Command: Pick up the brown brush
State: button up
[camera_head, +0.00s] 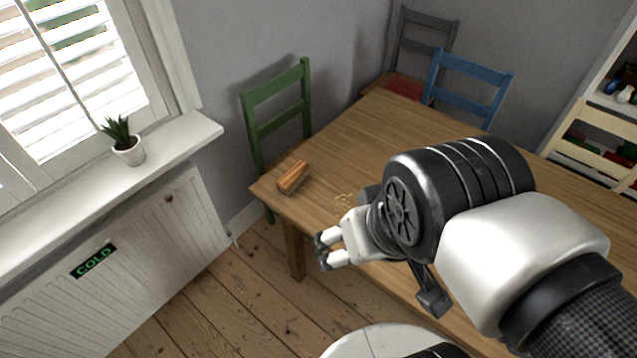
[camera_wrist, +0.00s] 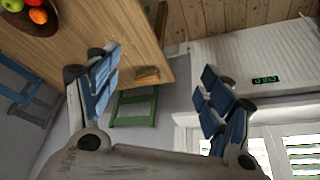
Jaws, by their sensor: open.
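The brown brush (camera_head: 293,177) lies on the wooden table (camera_head: 370,130) near its left corner in the head view. It also shows in the wrist view (camera_wrist: 147,75) near the table's edge, between my fingers but farther off. My gripper (camera_head: 325,249) is in front of the table's near edge in the head view, to the right of and nearer than the brush. In the wrist view my gripper (camera_wrist: 160,85) has its two blue-padded fingers wide apart with nothing between them. It does not touch the brush.
A green chair (camera_head: 280,110) stands behind the table's left corner. A blue chair (camera_head: 468,85) and a grey chair are at the far side. A radiator (camera_head: 120,265) and a sill with a potted plant (camera_head: 124,142) are at left. A fruit bowl (camera_wrist: 35,14) shows in the wrist view.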

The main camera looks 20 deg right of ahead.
aim_at(297, 173)
jog(key=i+j+z, duration=0.2)
jog(key=z, duration=0.2)
jog(key=i+j+z, duration=0.15)
jog(key=z, duration=0.25)
jog(key=i+j+z, duration=0.1)
jog(key=j+z, duration=0.3)
jog(key=i+j, duration=0.1)
jog(key=j, duration=0.3)
jog(key=i+j, duration=0.15)
jog(key=j, duration=0.25)
jog(key=i+j+z, duration=0.1)
jog(key=j, duration=0.3)
